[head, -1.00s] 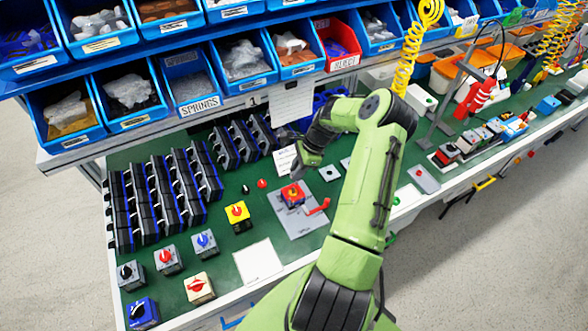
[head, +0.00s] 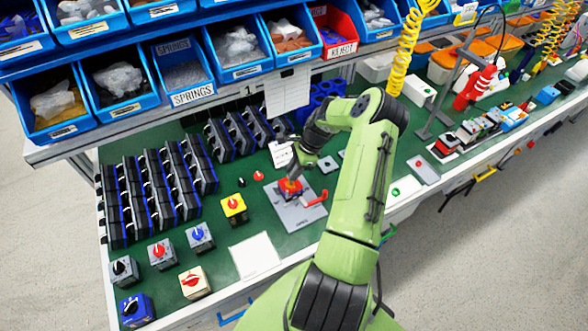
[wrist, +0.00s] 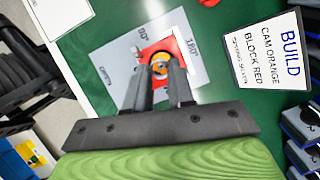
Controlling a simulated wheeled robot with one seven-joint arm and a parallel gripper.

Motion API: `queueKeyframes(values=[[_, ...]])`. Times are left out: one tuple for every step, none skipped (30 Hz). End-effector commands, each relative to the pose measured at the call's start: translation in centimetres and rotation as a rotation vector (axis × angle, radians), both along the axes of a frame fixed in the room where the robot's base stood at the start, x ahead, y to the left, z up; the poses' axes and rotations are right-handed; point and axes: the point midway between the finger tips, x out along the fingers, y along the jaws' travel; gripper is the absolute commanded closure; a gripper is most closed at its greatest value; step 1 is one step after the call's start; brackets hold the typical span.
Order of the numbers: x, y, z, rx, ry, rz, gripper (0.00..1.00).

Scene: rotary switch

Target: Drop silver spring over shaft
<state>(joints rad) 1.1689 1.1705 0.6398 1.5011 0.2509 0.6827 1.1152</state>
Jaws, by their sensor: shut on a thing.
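My gripper (head: 293,172) hangs just over the red block (head: 289,186) in the head view. In the wrist view its two fingers (wrist: 160,82) are close together and point down at the red block (wrist: 178,46). An orange round part (wrist: 159,66) sits in the middle of the block, right by the fingertips. The shaft cannot be made out.
A card reading BUILD, cam orange, block red (wrist: 268,60) lies beside the plate. Several finished switches, including a yellow one (head: 234,207), stand left of the plate. Racks of dark housings (head: 150,195) fill the left. The springs bin (head: 185,78) is above at the back.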

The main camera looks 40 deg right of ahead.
Motion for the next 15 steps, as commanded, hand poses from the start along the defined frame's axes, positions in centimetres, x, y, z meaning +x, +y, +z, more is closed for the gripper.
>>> queueKeyframes(values=[[0.01, 0.00, 0.07, 0.000, 0.000, 0.000, 1.00], [0.01, 0.00, 0.07, 0.000, 0.000, 0.000, 1.00], [0.01, -0.01, 0.08, 0.000, 0.000, 0.000, 1.00], [0.00, 0.00, 0.08, 0.000, 0.000, 0.000, 1.00], [0.00, 0.00, 0.08, 0.000, 0.000, 0.000, 1.00], [0.00, 0.00, 0.07, 0.000, 0.000, 0.000, 1.00], [0.01, 0.01, 0.05, 0.000, 0.000, 0.000, 1.00], [0.00, 0.01, 0.00, 0.000, 0.000, 0.000, 1.00], [0.00, 0.01, -0.07, 0.000, 0.000, 0.000, 1.00], [0.00, 0.00, -0.16, 0.000, 0.000, 0.000, 1.00], [0.01, 0.01, -0.26, 0.000, 0.000, 0.000, 1.00], [0.00, 0.01, -0.40, 0.000, 0.000, 0.000, 1.00], [0.00, 0.01, -0.50, 0.000, 0.000, 0.000, 1.00], [0.01, 0.02, -0.59, 0.000, 0.000, 0.000, 1.00], [0.01, 0.02, -0.72, 0.000, 0.000, 0.000, 1.00]])
